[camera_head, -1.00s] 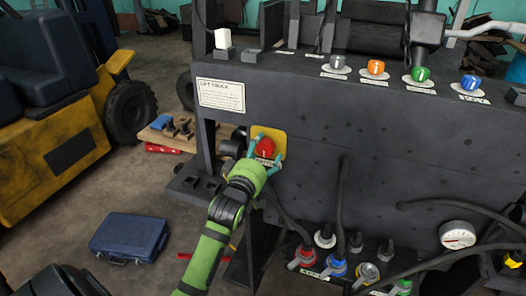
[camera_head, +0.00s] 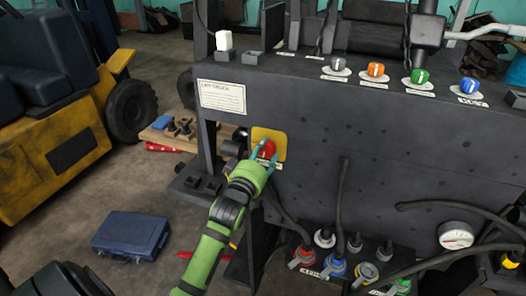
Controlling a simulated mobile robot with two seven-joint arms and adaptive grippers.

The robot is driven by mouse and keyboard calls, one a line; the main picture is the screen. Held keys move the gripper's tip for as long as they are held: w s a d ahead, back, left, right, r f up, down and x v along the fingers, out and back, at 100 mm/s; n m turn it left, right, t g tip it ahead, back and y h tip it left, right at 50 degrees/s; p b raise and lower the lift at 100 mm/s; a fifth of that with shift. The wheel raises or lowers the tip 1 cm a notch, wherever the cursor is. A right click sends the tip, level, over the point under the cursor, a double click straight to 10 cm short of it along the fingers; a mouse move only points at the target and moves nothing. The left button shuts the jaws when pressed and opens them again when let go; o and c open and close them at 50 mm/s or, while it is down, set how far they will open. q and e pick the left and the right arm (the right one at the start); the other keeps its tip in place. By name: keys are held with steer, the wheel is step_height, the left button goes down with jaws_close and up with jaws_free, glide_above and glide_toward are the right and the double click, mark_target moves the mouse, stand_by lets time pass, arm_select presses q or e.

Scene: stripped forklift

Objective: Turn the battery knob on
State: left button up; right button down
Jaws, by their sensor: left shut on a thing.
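The battery knob (camera_head: 267,149) is red and sits on a yellow plate (camera_head: 277,137) at the left end of the forklift's dark front panel. My left gripper (camera_head: 264,156), on a green arm, is at the knob with its teal fingers on either side of it. It is shut on the knob. The fingers and wrist hide the lower part of the knob and most of its label, so its exact angle is hard to read. My right gripper is not in view.
Above the knob is a white label (camera_head: 222,97). Grey, orange, green and blue knobs line the panel top. Black cables and several coloured connectors lie below, beside a round gauge (camera_head: 456,235). A blue case (camera_head: 131,236) lies on the floor at left.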

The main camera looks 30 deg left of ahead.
arm_select(q)
steer(key=m+p, duration=0.1)
steer(key=m, duration=0.2)
steer(key=shift+m+p, duration=0.3)
steer(key=m+p, duration=0.1)
steer(key=m, duration=0.3)
steer(key=shift+m+p, duration=0.3)
steer(key=m+p, duration=0.1)
steer(key=m, duration=0.2)
steer(key=shift+m, duration=0.3)
steer(key=shift+f+m+p, duration=0.1)
steer(key=shift+m+p, duration=0.2)
steer(key=shift+m, duration=1.6)
steer(key=o, duration=1.2)
steer(key=shift+c, duration=0.2)
